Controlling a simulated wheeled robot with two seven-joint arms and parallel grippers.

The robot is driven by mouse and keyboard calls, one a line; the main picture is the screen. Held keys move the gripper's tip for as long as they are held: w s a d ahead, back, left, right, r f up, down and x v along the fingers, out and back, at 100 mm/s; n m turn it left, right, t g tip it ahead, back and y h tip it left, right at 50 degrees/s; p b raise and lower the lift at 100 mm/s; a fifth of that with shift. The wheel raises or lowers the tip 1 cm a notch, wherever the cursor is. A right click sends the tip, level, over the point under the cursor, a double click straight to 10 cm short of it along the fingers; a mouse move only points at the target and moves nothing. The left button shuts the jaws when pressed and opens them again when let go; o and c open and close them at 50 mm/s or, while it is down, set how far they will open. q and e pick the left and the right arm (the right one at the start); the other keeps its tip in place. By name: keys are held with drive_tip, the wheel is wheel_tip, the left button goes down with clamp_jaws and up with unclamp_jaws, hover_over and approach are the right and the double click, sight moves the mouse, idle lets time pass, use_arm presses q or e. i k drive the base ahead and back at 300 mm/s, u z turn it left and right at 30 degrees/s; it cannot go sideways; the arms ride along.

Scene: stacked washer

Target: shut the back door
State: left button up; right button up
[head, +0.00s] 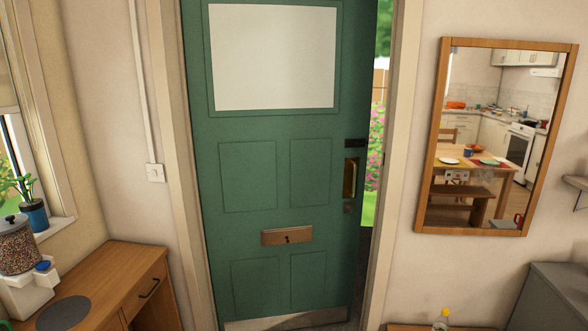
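The green back door (230,130) stands ahead of me in the head view, with a pale glass pane in its upper half. It is ajar: a gap on its right side shows the garden (379,130) outside. The brass handle (350,178) is on the door's right edge, and a brass letter plate (287,235) is at its middle. The door frame's right post (394,150) is beyond the gap. Neither of my grippers can be made out in this view.
A wooden desk (110,275) with a pet-food dispenser (18,245) stands at the left under the window. A framed mirror (432,140) hangs on the right wall.

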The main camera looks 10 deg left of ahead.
sight(279, 91)
drive_tip(key=u, duration=0.15)
drive_tip(key=i, duration=1.1)
drive_tip(key=u, duration=0.4)
drive_tip(key=i, duration=1.45)
drive_tip(key=u, duration=0.05)
